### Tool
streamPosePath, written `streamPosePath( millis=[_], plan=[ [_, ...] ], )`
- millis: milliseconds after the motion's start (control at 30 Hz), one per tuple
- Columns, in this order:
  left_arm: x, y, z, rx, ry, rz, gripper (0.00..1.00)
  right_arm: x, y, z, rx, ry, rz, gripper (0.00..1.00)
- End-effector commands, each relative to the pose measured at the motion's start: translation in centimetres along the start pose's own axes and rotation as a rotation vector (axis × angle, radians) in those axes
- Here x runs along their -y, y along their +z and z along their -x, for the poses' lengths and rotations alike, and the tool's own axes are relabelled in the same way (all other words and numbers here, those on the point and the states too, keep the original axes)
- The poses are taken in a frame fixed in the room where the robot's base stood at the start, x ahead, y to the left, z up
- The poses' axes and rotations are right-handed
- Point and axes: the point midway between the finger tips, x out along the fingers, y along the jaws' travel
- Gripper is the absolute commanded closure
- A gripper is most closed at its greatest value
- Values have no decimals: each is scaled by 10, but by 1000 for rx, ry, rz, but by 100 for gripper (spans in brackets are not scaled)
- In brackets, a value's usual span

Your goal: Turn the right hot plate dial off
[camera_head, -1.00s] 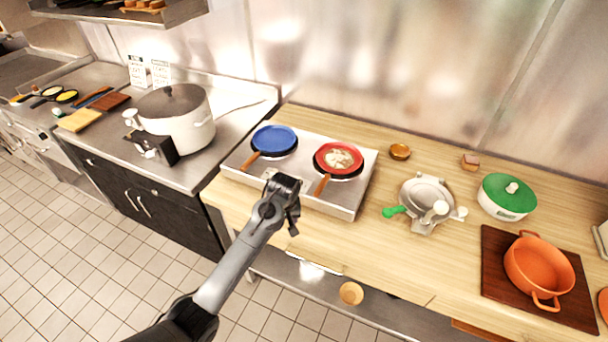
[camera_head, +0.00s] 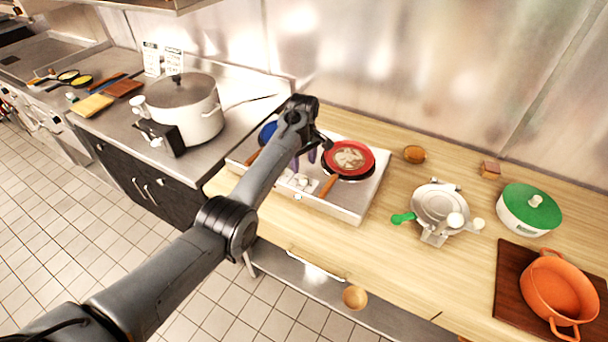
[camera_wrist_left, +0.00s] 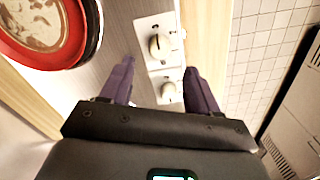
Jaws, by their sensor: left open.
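The hot plate (camera_head: 345,207) is a silver slab on the wooden counter with two dials on its front. The right dial (camera_wrist_left: 160,46) is a cream knob on a white plate, the upper one in the wrist view. The left dial (camera_wrist_left: 168,92) shows below it, between the fingers. My left gripper (camera_head: 304,161) is open and empty above the front of the hot plate. In the wrist view its purple fingers (camera_wrist_left: 158,67) are spread to both sides of the dials; contact cannot be told. My right gripper is not in view.
A red pan (camera_head: 349,157) stands on the right burner, close to my gripper. A blue pan (camera_head: 267,131) on the left burner is partly hidden by my arm. A large pot (camera_head: 185,105) stands left. A waffle iron (camera_head: 440,208) stands right on the counter.

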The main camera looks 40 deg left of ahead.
Motion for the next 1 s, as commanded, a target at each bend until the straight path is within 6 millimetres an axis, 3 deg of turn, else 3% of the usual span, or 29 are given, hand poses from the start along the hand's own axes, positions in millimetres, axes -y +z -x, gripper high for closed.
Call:
streamPosePath(
  millis=[200, 400, 867, 1000],
  plan=[
    [0, 1, -36, 2, -2, -1, 39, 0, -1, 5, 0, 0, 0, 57],
    [0, 0, -59, 0, 0, 0, 39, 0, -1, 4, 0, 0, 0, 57],
    [0, 0, -69, -1, 2, -1, 39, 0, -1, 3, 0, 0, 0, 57],
    [0, 0, -69, -1, 2, -1, 58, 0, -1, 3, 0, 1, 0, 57]
  ],
)
